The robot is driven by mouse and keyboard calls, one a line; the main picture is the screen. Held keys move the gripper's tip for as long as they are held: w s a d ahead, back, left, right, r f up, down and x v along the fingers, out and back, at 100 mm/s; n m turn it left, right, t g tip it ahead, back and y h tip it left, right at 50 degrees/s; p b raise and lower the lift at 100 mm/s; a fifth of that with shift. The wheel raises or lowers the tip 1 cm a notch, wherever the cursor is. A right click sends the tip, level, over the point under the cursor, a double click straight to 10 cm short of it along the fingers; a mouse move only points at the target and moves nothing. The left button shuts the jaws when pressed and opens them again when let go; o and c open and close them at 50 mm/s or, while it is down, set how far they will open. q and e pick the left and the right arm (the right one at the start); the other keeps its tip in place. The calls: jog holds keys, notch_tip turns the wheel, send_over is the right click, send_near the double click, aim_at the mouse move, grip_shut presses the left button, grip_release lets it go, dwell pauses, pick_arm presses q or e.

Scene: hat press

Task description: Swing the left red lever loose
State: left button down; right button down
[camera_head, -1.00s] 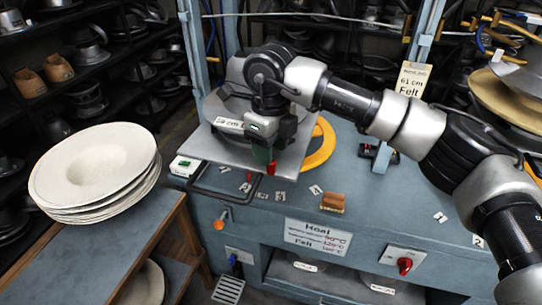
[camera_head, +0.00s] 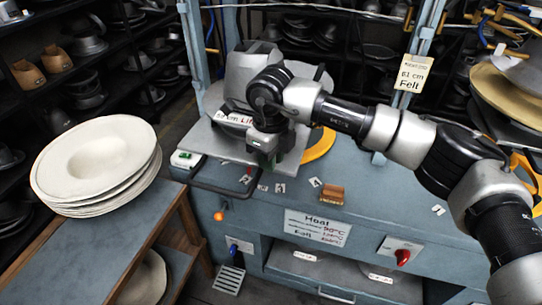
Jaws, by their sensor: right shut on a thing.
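The hat press (camera_head: 215,135) stands on the blue-grey bench, with a flat metal plate and a label with red letters on its front. My right gripper (camera_head: 266,150) is at the front of the plate, right of the label, pointing down. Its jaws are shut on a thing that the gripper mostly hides. A bit of green shows at the fingers. I cannot make out the left red lever clearly; it may be what the jaws hold. A small red piece (camera_head: 247,178) shows below the plate's front edge. My left gripper is not in view.
A brown brush (camera_head: 332,194) and small tags lie on the bench (camera_head: 385,195). A red switch (camera_head: 402,256) is on its front.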

aim_at(285, 159)
jog(key=shift+w+d+f+n+b, duration=0.2)
jog(key=shift+n+b, duration=0.4)
jog(key=shift+b, duration=0.45)
jog(key=n+b, duration=0.2)
jog(key=d+n+b, duration=0.1)
jog(key=n+b, duration=0.1)
jog(key=b, duration=0.1)
jog(key=shift+w+d, duration=0.15)
jog(key=shift+w, duration=0.05)
jog(key=n+b, duration=0.1)
jog(key=w+d+n+b, duration=0.1)
jog(key=n, duration=0.1)
jog(key=shift+r+n, duration=0.15)
jog(key=shift+n, duration=0.15)
jog(key=shift+w+d+r+n+b, duration=0.1)
jog(key=shift+w+n+b, duration=0.15)
jog(key=shift+n, duration=0.65)
jog(key=shift+w+d+r+n+b, duration=0.1)
jog(key=shift+w+n+b, duration=0.1)
jog(key=shift+n, duration=0.7)
jog(key=c, duration=1)
grip_release()
jog(key=shift+f, duration=0.1)
